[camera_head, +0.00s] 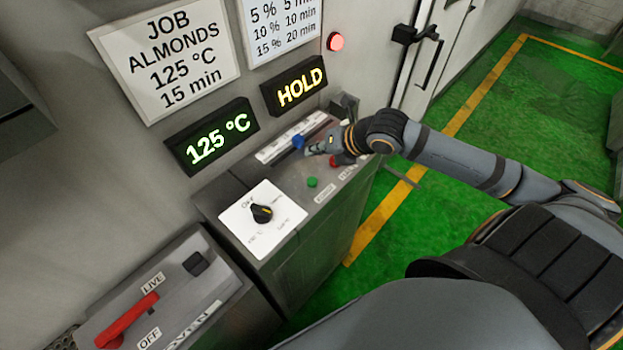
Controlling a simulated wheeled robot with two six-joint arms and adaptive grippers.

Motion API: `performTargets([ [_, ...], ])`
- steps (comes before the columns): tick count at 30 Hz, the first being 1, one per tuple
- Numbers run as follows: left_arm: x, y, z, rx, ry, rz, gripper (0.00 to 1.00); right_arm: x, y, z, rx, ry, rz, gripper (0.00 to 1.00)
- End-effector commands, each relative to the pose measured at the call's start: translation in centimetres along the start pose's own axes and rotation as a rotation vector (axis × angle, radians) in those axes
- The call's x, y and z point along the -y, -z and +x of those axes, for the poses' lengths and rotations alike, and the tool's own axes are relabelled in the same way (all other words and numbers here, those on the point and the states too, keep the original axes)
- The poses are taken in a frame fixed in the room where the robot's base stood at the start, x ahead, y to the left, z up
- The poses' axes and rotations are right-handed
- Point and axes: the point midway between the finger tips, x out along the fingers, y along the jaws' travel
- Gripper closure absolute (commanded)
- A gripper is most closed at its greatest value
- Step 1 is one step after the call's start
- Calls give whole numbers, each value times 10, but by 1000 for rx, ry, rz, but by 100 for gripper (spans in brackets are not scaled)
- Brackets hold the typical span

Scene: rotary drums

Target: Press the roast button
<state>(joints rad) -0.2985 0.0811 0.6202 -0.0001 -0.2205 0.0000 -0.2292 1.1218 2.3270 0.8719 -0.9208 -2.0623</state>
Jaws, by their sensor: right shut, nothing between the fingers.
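A green button (312,182) sits on top of the grey control console, with a small label beside it that is too small to read. A red button (336,160) lies farther right on the same top, partly hidden by my right gripper. I cannot read which button is marked roast. My right gripper (309,152) is shut and empty over the console, close to a blue knob (298,141) on a slider panel. It is beyond the green button, and I cannot tell whether it touches anything. My left gripper is not in view.
A black dial (262,213) on a white plate is at the console's near end. A box with a red lever (128,320) stands nearer left. Displays read 125 °C (212,136) and HOLD (294,86). A red lamp (335,42) glows. Green floor lies open right.

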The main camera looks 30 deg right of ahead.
Motion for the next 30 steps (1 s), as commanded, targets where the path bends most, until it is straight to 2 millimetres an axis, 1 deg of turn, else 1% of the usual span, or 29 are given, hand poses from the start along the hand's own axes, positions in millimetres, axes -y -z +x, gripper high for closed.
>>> performTargets([
  [2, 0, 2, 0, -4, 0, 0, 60, 0, 0, 0, 0, 0, 0, 100],
  [8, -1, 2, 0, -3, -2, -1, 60, 0, 0, 0, 0, 0, 2, 100],
  [14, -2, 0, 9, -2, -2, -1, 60, 6, 6, 8, 0, 0, 4, 100],
  [20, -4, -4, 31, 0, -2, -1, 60, 18, 19, 25, 0, 0, 4, 100],
  [27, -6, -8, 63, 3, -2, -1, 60, 37, 37, 51, 1, 1, 4, 100],
  [30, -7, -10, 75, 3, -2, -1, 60, 43, 43, 59, 1, 1, 2, 100],
])
